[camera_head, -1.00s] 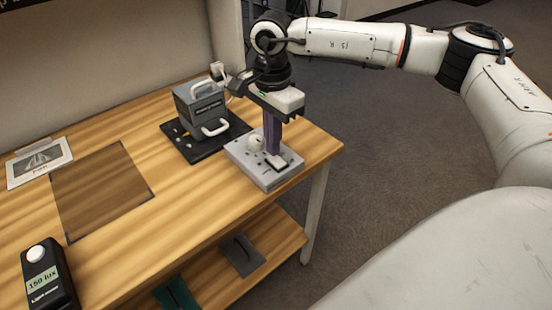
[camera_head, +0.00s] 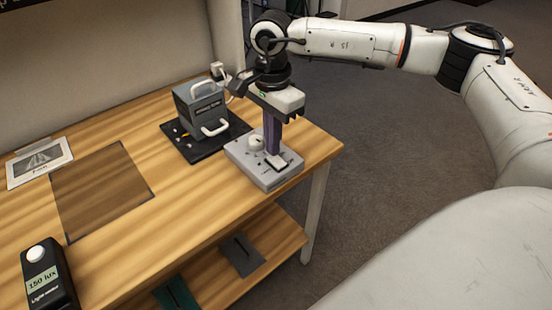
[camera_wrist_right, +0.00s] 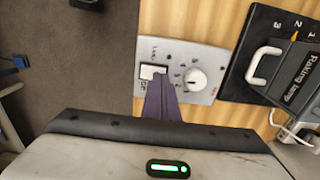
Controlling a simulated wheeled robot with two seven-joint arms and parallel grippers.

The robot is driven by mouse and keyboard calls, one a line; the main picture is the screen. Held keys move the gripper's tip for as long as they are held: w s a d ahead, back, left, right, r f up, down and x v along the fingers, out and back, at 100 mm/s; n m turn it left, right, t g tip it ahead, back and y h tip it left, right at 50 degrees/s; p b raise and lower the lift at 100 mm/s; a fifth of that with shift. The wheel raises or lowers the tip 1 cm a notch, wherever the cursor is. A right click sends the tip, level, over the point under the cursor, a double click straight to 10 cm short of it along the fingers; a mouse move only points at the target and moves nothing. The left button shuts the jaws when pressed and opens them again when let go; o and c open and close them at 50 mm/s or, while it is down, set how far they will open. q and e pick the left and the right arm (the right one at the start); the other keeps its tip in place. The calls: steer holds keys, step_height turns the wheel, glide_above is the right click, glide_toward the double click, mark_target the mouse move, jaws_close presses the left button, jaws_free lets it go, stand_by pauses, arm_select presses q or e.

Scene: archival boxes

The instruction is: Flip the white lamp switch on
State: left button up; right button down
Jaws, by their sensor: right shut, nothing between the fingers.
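The white rocker switch (camera_head: 278,163) sits on a light grey control box (camera_head: 252,170) near the right end of the wooden table. A round white knob (camera_head: 256,142) is beside it. In the right wrist view the switch (camera_wrist_right: 149,71) shows just ahead of the fingertips, with the knob (camera_wrist_right: 195,79) to its right. My right gripper (camera_head: 271,150) is shut and empty, pointing down with its purple fingers at the switch. The fingers cover part of the switch, and I cannot tell whether they touch it. My left gripper is not in view.
A grey box labelled raking lamp (camera_head: 200,105), with a white handle, stands on a black numbered base (camera_head: 184,148) beside the control box. A light meter (camera_head: 49,277) and a framed picture (camera_head: 38,162) are at the left. The table's middle is mostly clear.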

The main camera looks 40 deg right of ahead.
steer(key=shift+f+b, duration=0.5)
steer(key=shift+f, duration=0.3)
steer(key=shift+r, duration=0.2)
step_height(320, 180, up, 7)
steer(key=p, duration=0.5)
stand_by(0.3)
steer(key=shift+f, duration=0.1)
stand_by(0.4)
